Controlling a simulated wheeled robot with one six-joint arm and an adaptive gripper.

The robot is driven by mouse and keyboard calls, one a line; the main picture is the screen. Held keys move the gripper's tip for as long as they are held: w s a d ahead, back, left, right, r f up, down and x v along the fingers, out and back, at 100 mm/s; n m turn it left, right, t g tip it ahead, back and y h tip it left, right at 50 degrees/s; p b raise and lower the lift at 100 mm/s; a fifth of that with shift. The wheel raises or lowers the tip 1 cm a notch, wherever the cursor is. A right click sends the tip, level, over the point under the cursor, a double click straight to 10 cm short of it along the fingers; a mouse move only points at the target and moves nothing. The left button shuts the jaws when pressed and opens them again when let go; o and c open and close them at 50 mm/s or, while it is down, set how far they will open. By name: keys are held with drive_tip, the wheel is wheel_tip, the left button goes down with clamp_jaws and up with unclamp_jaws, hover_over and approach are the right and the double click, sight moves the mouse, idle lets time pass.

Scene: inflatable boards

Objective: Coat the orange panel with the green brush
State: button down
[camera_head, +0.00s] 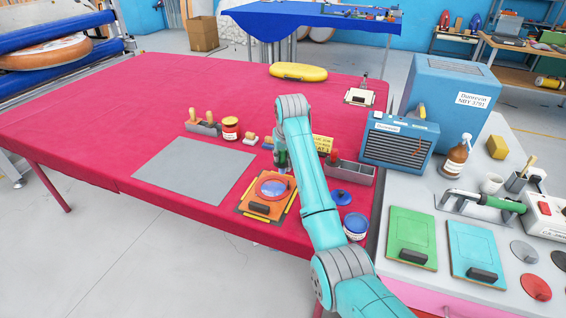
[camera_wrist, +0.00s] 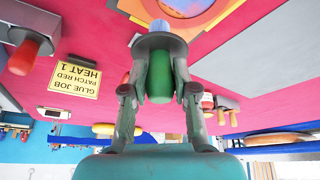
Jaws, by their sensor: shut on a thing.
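The orange panel (camera_head: 286,207) lies on the red-covered table, with a red-rimmed round patch and a dark handle-like block on it. Part of the panel shows at the top of the wrist view (camera_wrist: 216,14). My gripper (camera_head: 282,158) is above the panel's far side. In the wrist view my gripper (camera_wrist: 159,90) is shut on the green brush (camera_wrist: 159,72), by its green handle. A grey collar and a pale blue tip extend beyond the fingers toward the panel. I cannot tell whether the tip touches it.
A grey mat (camera_head: 195,170) lies left of the panel. A blue pot (camera_head: 356,225) and blue lid (camera_head: 341,197) are right of it, near my arm. A grey tray (camera_head: 352,175), yellow sign (camera_head: 322,143) and red-labelled jar (camera_head: 231,128) stand behind. The table's left is clear.

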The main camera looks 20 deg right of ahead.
drive_tip(key=shift+r, duration=1.75)
